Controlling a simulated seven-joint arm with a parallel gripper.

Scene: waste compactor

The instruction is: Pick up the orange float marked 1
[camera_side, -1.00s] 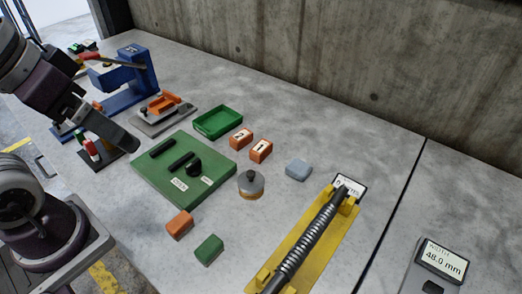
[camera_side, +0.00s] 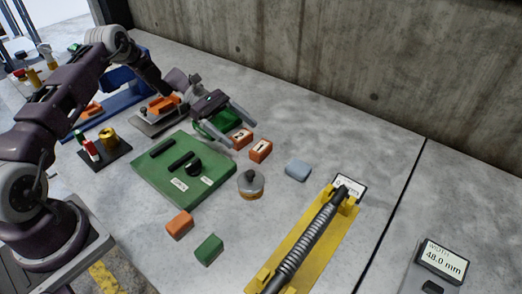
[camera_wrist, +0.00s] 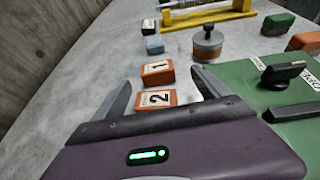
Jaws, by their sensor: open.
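The orange float marked 1 (camera_side: 261,151) rests on the grey bench in the side view. It also shows in the wrist view (camera_wrist: 154,75), just beyond the orange float marked 2 (camera_wrist: 150,103). The float marked 2 (camera_side: 242,137) sits beside it, partly behind a finger in the side view. In the wrist view, my fingers (camera_wrist: 162,78) spread to either side of the numbered floats, with float 2 nearer me.
A green panel (camera_side: 150,183) with black handles lies left of the floats. A round grey-topped weight (camera_side: 250,182), a blue-grey block (camera_side: 298,170) and a yellow stand with a spring rod (camera_side: 330,235) are nearby. A concrete wall (camera_side: 330,60) stands behind.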

